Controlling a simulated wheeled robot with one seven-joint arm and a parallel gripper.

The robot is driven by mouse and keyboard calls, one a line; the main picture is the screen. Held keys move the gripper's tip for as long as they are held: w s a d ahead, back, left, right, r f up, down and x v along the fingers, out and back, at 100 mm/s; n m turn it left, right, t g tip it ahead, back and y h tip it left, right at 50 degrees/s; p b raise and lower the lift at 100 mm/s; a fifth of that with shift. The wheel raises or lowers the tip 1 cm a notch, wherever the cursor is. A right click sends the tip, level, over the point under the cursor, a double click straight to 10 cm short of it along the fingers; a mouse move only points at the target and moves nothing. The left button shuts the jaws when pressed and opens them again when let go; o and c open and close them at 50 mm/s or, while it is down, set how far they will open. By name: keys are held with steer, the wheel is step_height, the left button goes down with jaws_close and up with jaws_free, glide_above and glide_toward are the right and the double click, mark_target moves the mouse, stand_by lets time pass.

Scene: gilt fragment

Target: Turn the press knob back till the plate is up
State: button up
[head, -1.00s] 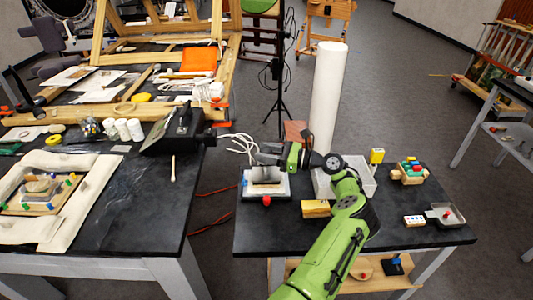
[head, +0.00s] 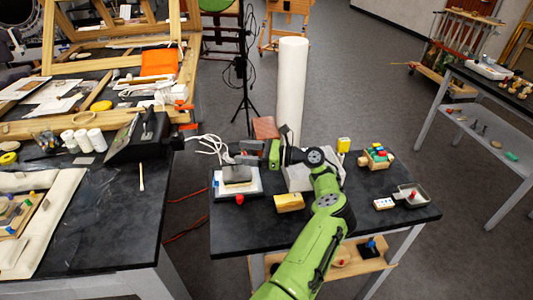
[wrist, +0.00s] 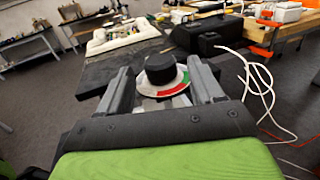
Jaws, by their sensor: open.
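The press stands at the left end of the black table in the head view, with a white base (head: 218,191), a grey block or plate (head: 238,182) and a red part (head: 239,198) at its front. My gripper (head: 238,160) is at the back of the press, above it. In the wrist view a round black knob (wrist: 160,68) sits on a white dial (wrist: 150,91) with red and green marks. My gripper's two fingers (wrist: 160,88) are open, one on each side of the knob; I cannot tell whether they touch it. The plate's height is hard to judge.
A yellow block (head: 289,202) and a pale bin (head: 300,180) stand right of the press, the bin partly behind my arm. A tall white roll (head: 291,90) rises behind. White cables (head: 208,146) lie near the press's back left.

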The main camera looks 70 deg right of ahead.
steer(key=s+d, duration=0.2)
steer(key=s, duration=0.9)
steer(key=shift+s, duration=0.4)
steer(key=shift+w, duration=0.1)
